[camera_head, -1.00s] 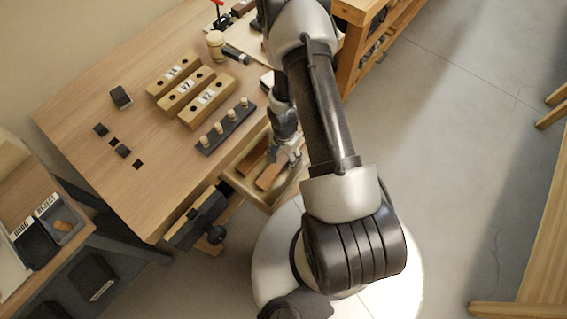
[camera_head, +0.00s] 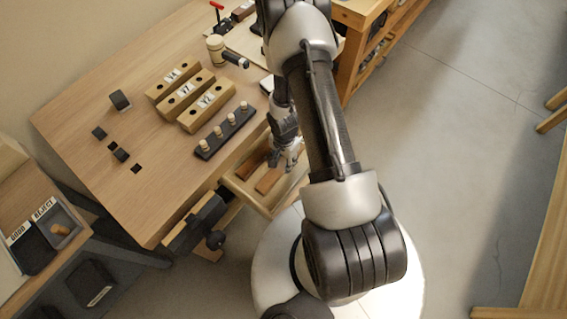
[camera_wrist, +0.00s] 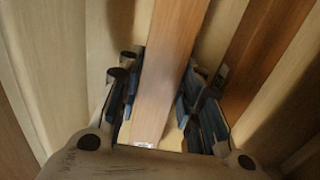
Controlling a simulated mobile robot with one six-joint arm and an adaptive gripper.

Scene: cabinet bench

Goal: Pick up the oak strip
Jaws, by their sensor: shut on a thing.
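The oak strip (camera_wrist: 163,75) is a long, light brown bar running up the middle of the wrist view, paler than the strip beside it. My gripper (camera_wrist: 158,100) has a finger on each side of the strip and is shut on it. In the head view my gripper (camera_head: 290,158) is over the open drawer, with the strip (camera_head: 268,180) below and left of it. I cannot tell whether the strip is clear of the drawer floor.
A darker brown strip (camera_wrist: 262,60) lies beside it in the open drawer (camera_head: 238,187). The bench top above holds a dark peg rack (camera_head: 227,131), several labelled wooden blocks (camera_head: 181,93) and a mallet (camera_head: 216,48). A vise (camera_head: 196,223) sits on the bench's front edge.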

